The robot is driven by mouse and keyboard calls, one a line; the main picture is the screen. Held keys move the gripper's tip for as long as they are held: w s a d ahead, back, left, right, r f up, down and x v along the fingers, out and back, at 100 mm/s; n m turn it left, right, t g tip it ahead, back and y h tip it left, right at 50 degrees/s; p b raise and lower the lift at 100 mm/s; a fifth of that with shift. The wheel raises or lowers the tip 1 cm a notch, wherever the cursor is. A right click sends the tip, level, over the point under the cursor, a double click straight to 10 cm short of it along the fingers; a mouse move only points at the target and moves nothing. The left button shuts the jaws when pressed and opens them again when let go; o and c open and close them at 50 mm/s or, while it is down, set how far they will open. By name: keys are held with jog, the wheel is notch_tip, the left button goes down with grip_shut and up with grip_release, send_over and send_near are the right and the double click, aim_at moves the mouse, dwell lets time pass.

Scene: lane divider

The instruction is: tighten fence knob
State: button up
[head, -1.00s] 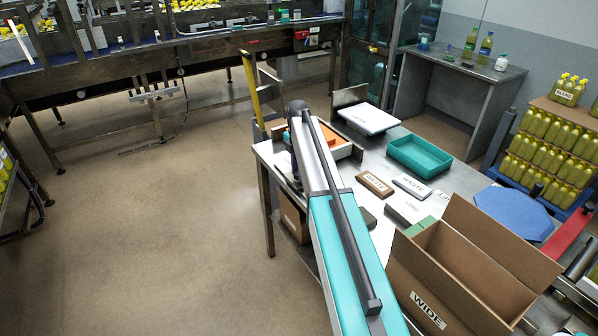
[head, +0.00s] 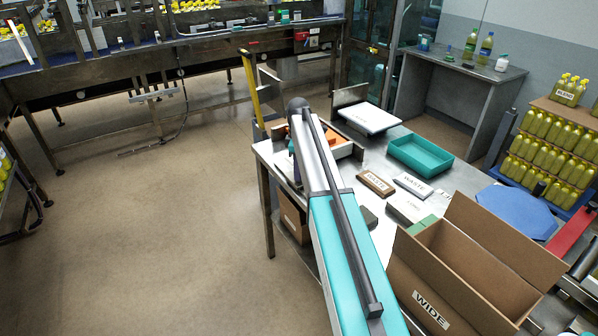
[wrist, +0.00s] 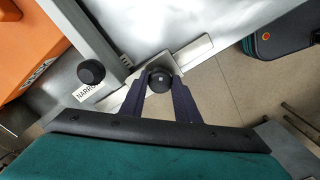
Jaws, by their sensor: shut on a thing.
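In the wrist view a round black knob (wrist: 159,81) sits between the two dark fingertips of my gripper (wrist: 160,82). My gripper is shut on this knob, over a pale metal bracket near the table edge. A second black knob (wrist: 91,72) stands apart to the left, beside a grey metal rail (wrist: 82,30). A label reading "NARRO…" (wrist: 88,91) lies just below that second knob, partly hidden. In the head view my own arm hides the gripper and the knobs.
An orange block (wrist: 28,42) is at the wrist view's left. In the head view the steel table (head: 355,168) holds a teal tray (head: 421,155), labelled blocks and an open carton marked WIDE (head: 470,262). Open floor lies left of the table.

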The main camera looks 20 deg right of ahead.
jog(key=m, duration=0.4)
jog(key=shift+m, duration=0.3)
jog(key=m+b, duration=0.1)
jog(key=m, duration=0.4)
jog(key=shift+w+r, duration=0.1)
jog(key=o, duration=1.1)
jog(key=shift+c, duration=0.2)
notch_tip(320, 180, up, 14)
jog(key=b, duration=0.3)
